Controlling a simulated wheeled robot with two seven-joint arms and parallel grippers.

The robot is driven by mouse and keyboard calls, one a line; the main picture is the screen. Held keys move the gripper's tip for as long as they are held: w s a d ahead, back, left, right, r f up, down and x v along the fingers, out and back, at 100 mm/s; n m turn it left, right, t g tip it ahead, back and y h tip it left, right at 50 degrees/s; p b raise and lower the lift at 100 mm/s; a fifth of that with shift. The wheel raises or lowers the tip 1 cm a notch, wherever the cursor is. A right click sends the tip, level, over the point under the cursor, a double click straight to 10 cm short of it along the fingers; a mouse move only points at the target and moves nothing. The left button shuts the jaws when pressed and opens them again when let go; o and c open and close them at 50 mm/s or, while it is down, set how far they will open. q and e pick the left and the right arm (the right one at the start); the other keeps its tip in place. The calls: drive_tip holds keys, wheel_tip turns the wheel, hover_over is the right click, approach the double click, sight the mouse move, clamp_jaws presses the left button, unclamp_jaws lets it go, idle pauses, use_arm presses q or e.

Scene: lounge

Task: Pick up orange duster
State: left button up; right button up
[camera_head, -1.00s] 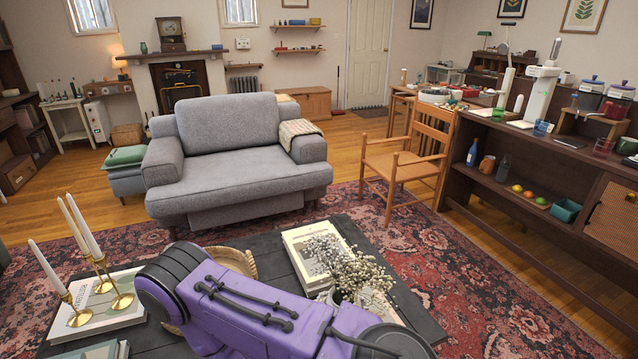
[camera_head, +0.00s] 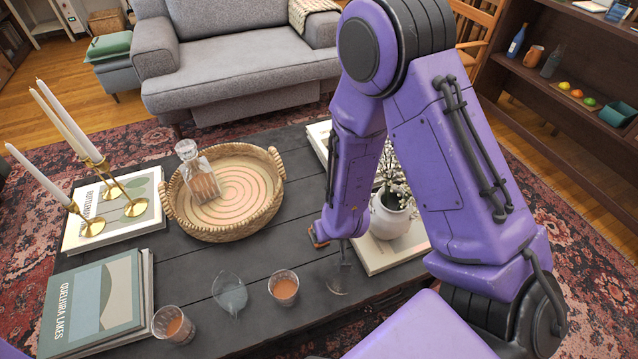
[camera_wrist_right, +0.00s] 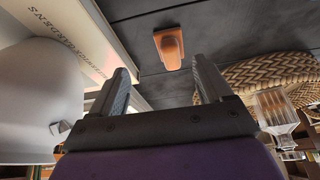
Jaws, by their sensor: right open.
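The orange duster (camera_wrist_right: 169,47) lies on the dark table in the right wrist view, ahead of the fingertips and roughly between their lines. It looks like a small orange-brown block with a raised top. In the head view a small orange-brown edge (camera_head: 317,237), probably the duster, shows beside the lower end of my right arm; the rest is hidden. My right gripper (camera_wrist_right: 162,80) is open and empty, with a gap to the duster. In the head view my right arm hides its fingers. My left gripper is not in view.
A wicker basket (camera_head: 222,229) holding a decanter (camera_head: 199,178) stands left of my right arm. A white vase (camera_head: 391,216) with flowers stands on a book just right of it. Glasses (camera_head: 284,288), candles and books occupy the table's near and left parts.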

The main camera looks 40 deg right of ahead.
drive_tip(key=shift+n+y, duration=0.3)
drive_tip(key=w+f+b, duration=0.1)
drive_tip(key=w+f, duration=0.1)
drive_tip(key=w+f+b, duration=0.1)
drive_tip(key=w+f, duration=0.1)
drive_tip(key=f, duration=0.1)
drive_tip(key=w+f+b, duration=0.1)
drive_tip(key=w+f, duration=0.1)
drive_tip(key=f, duration=0.1)
drive_tip(key=shift+w+d, duration=0.25)
drive_tip(key=shift+w, duration=0.05)
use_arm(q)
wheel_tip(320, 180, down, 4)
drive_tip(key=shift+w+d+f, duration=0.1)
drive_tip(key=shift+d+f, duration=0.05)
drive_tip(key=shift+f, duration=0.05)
use_arm(e)
drive_tip(key=shift+s, duration=0.1)
drive_tip(key=c, duration=1.2)
use_arm(q)
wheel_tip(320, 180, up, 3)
drive_tip(key=p, duration=0.2)
drive_tip(key=shift+p, duration=0.4)
use_arm(e)
wheel_tip(320, 180, up, 10)
drive_tip(key=shift+r, duration=0.1)
drive_tip(key=shift+c, duration=0.2)
